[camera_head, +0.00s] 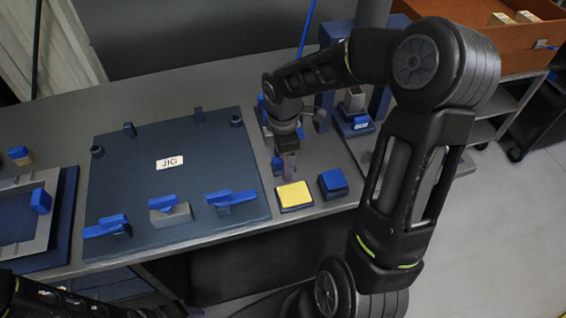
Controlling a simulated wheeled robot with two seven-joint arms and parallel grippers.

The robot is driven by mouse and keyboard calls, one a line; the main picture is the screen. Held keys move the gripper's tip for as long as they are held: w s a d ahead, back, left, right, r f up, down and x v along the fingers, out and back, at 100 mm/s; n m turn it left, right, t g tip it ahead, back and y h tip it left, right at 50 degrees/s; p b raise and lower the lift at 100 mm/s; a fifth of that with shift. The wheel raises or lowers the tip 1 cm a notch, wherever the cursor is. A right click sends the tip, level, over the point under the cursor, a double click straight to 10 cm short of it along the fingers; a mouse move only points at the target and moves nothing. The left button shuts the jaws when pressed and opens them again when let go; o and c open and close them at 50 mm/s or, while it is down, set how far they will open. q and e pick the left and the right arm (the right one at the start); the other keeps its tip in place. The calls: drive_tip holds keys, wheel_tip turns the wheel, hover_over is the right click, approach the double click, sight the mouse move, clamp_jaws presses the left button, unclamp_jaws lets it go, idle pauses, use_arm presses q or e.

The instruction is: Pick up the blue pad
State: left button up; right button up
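The blue pad (333,182) sits on a dark base near the front edge of the grey bench, just right of a yellow pad (294,194). My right gripper (288,172) points down behind the yellow pad, to the left of the blue pad and apart from it. Its fingers are small and seen edge-on, so I cannot tell whether they are open or shut. I see nothing clearly held in it. Part of my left arm shows at the lower left corner, but its gripper is not in view.
A dark jig plate (130,175) with blue toggle clamps lies left of the pads. A blue-based fixture (353,118) stands behind the blue pad. Another blue fixture (62,235) lies at the far left. An orange crate (530,58) with blocks is at upper right.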

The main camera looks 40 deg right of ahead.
clamp_jaws()
idle(0.5)
wheel_tip(320, 180, up, 10)
idle(0.6)
idle(0.4)
